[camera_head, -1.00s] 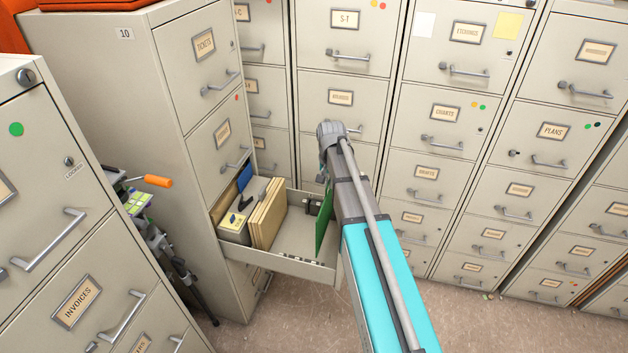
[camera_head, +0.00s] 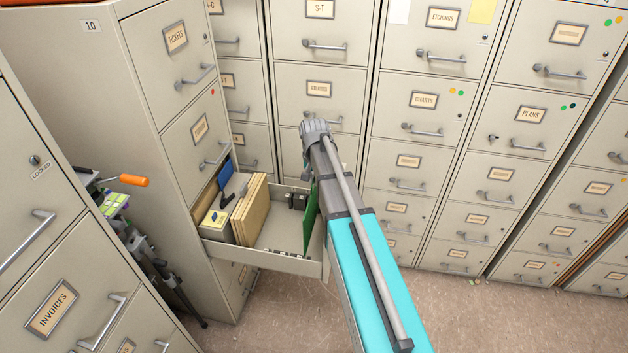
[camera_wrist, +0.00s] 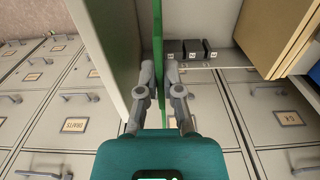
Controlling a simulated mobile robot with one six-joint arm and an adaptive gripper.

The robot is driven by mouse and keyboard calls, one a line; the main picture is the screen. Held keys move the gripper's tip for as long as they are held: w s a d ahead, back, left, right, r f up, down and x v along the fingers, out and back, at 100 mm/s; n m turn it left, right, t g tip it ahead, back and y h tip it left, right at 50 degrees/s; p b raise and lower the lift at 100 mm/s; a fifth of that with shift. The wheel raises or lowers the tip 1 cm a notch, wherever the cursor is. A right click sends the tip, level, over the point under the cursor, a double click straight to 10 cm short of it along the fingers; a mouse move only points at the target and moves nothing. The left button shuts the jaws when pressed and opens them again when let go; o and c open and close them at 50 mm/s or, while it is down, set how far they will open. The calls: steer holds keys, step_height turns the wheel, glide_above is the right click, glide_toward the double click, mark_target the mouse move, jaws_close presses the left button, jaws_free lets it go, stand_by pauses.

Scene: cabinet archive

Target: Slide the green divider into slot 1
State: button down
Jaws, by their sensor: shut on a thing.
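The green divider (camera_head: 308,222) is upright at the right side of the open drawer (camera_head: 284,267), close to the drawer's right wall. In the wrist view the divider (camera_wrist: 158,42) is seen edge-on between the two fingers of my gripper (camera_wrist: 159,68), which is shut on it. Dark slot blocks (camera_wrist: 192,50) with small number labels stand just right of the divider. The numbers are too small to read surely. Dark blocks (camera_head: 297,201) also show at the drawer's back wall. My arm hides my gripper in the head view. I cannot tell whether the divider's lower edge is in a slot.
Tan folders (camera_head: 250,210) and a small yellow-topped box (camera_head: 216,222) fill the drawer's left part; its middle is empty. Cabinets stand behind, and another cabinet (camera_head: 60,260) is at the near left. A tripod-like stand with an orange handle (camera_head: 134,180) is between the left cabinets.

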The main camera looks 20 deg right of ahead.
mark_target(314, 201)
steer(key=shift+f+b, duration=0.55)
steer(key=shift+f, duration=0.5)
steer(key=shift+f+b, duration=3.85)
steer(key=shift+b, duration=0.2)
steer(key=c, duration=0.7)
jaws_free()
steer(key=shift+r, duration=0.1)
steer(key=shift+r+p, duration=3.5)
steer(key=shift+p, duration=0.05)
steer(key=shift+f, duration=0.2)
